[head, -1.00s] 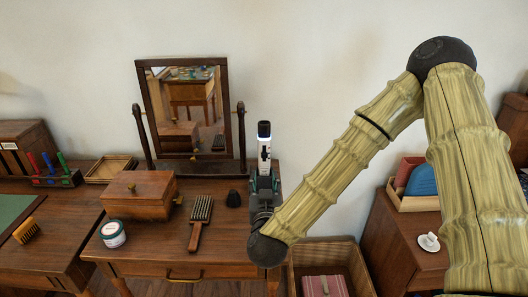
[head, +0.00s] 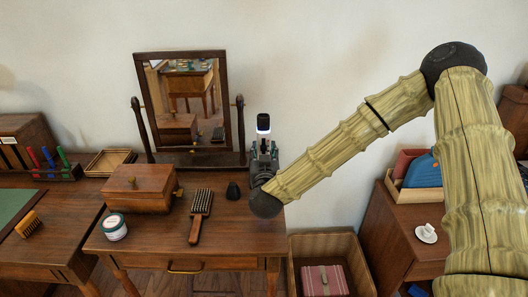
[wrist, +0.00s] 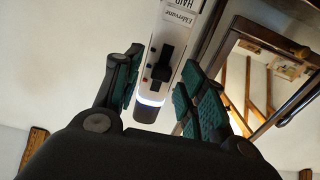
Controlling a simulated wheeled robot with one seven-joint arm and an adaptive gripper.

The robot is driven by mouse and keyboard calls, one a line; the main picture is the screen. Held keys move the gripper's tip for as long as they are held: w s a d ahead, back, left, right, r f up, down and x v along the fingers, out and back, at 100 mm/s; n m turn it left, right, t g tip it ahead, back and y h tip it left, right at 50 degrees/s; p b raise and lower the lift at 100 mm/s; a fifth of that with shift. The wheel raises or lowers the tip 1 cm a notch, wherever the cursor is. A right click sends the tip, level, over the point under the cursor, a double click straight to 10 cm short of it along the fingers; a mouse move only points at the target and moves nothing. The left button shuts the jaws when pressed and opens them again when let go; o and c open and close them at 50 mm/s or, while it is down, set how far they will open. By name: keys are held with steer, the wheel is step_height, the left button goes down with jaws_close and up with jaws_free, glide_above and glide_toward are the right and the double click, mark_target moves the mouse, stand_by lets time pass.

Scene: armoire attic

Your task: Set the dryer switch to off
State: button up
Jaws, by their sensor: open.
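The dryer (head: 263,124) is a white upright body with a dark end and a glowing band, beside the mirror's right post in the head view. My gripper (head: 264,153) covers its lower part there. In the wrist view the dryer (wrist: 178,46) shows close up, with printed lettering, small coloured marks and a black switch (wrist: 163,64) on its face. I cannot tell which setting the switch is at. My gripper (wrist: 160,95) is open, with one green-padded finger to each side of the dryer in the picture. I cannot tell whether either finger touches it.
The tilting mirror (head: 227,105) stands close to the left of my gripper. A wooden box (head: 140,187), a hairbrush (head: 200,210) and a jar (head: 114,227) are on the dressing table (head: 240,240).

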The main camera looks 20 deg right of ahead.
jaws_close()
steer(key=shift+f, duration=0.15)
steer(key=shift+f+b, duration=0.35)
steer(key=shift+f, duration=0.7)
jaws_free()
steer(key=shift+s, duration=0.1)
